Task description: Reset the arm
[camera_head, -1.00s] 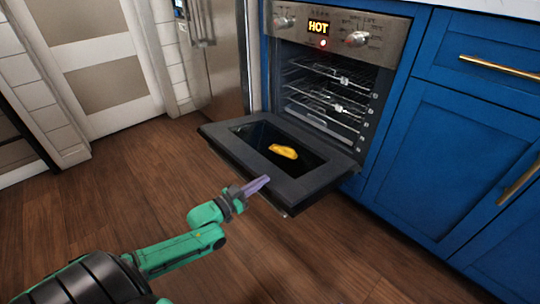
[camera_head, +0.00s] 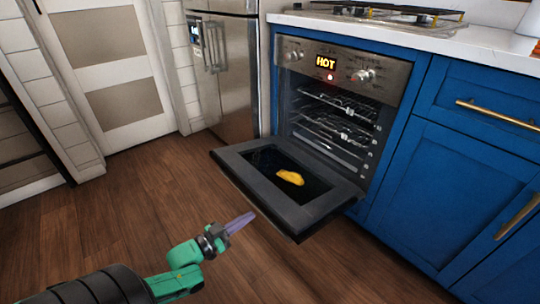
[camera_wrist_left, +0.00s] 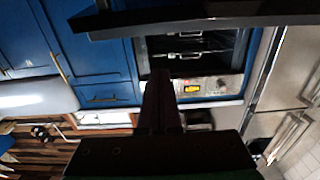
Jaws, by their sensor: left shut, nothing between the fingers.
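My left gripper (camera_head: 241,222) is shut and empty, with purple fingers together, in front of the oven's open door in the head view. Its fingers (camera_wrist_left: 160,100) also show dark in the upside-down left wrist view. The green left arm (camera_head: 180,283) reaches in from the bottom left. My right gripper is in neither view.
The oven (camera_head: 330,110) has its door (camera_head: 300,217) lowered, with a yellow item (camera_head: 290,177) lying on it. A display reads HOT (camera_head: 325,62). Blue cabinets (camera_head: 445,180) stand right, a steel fridge (camera_head: 228,75) behind left. Wooden floor (camera_head: 110,225) at the left is clear.

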